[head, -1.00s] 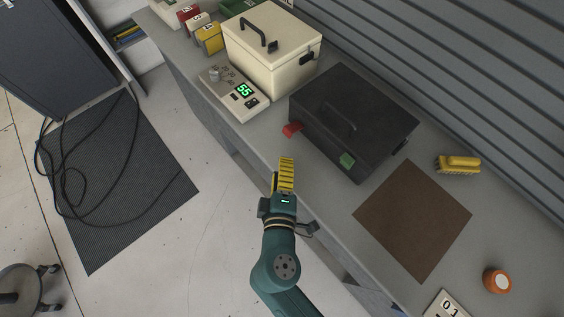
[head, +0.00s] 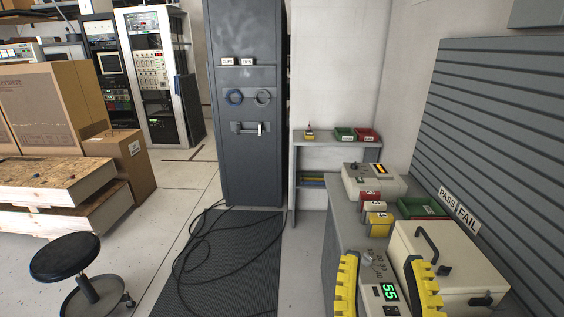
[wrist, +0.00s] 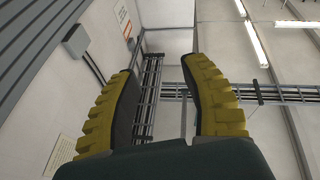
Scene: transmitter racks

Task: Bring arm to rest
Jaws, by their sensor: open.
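My gripper (head: 389,272) shows at the bottom right of the head view, its two yellow ridged fingers spread apart. It is open, with nothing between the fingers. In the wrist view my gripper (wrist: 164,85) also shows open and empty, pointing up toward the ceiling, wall and cable racks. In the head view the fingers stand in front of the bench with the device with the green 55 display (head: 388,291) and the cream box (head: 465,268). The rest of my arm is out of the head view.
The bench also holds small yellow (head: 379,220) and red containers and a grey-white instrument (head: 385,177). A dark cabinet (head: 245,150) stands behind a floor mat (head: 225,265) with loose cables. A stool (head: 66,256) and cardboard boxes (head: 55,105) are at left.

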